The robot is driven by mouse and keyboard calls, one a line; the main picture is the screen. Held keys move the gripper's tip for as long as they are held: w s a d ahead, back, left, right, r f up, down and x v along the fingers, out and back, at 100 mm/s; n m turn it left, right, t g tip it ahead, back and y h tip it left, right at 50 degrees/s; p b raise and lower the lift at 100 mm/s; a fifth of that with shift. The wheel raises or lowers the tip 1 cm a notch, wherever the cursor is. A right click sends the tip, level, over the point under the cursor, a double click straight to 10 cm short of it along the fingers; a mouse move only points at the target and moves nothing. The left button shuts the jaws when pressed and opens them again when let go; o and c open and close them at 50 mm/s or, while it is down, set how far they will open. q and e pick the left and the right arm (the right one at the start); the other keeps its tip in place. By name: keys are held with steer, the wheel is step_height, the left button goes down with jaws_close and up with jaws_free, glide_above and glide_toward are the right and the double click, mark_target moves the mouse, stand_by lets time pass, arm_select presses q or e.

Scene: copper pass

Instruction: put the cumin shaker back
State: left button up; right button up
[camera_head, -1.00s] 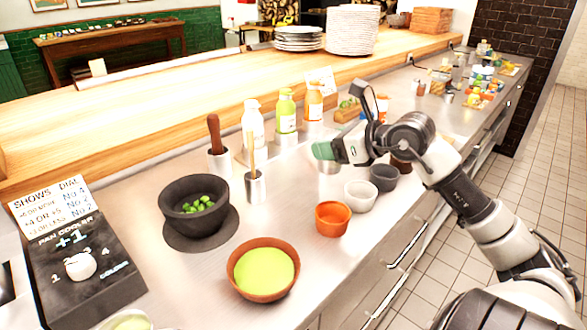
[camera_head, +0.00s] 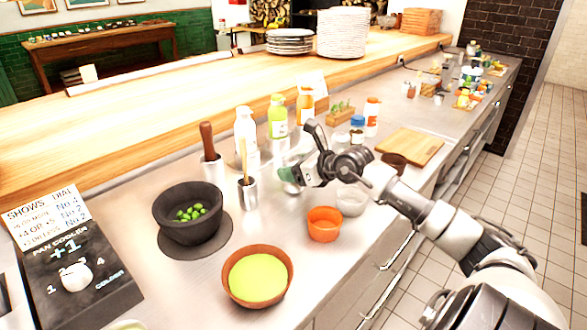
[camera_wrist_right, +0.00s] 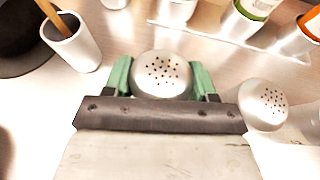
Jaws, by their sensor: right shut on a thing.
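My right gripper (camera_head: 290,174) is shut on a silver shaker (camera_wrist_right: 162,75) with a domed, perforated lid, between its green fingertips in the wrist view. No label shows, so I cannot tell whether it is the cumin shaker. In the head view the gripper mostly hides it; it is just right of the steel cup with a wooden stick. A second silver shaker (camera_wrist_right: 264,104) with a similar lid stands just right of the gripper in the wrist view. My left gripper is not in view.
The steel cup (camera_head: 249,193) and dark mortar (camera_head: 172,228) stand left. An orange bowl (camera_head: 323,226) and a bowl of green sauce (camera_head: 230,289) are in front. A white bottle (camera_head: 245,132) and green bottle (camera_head: 277,121) stand behind. A cutting board (camera_head: 412,147) lies right.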

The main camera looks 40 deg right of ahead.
steer(key=shift+f, duration=0.25)
steer(key=shift+f, duration=0.1)
steer(key=o, duration=1)
steer(key=shift+c, duration=0.2)
steer(key=shift+s+d, duration=0.1)
steer(key=shift+s, duration=0.15)
steer(key=v, duration=1.1)
steer(key=shift+s+r, duration=0.25)
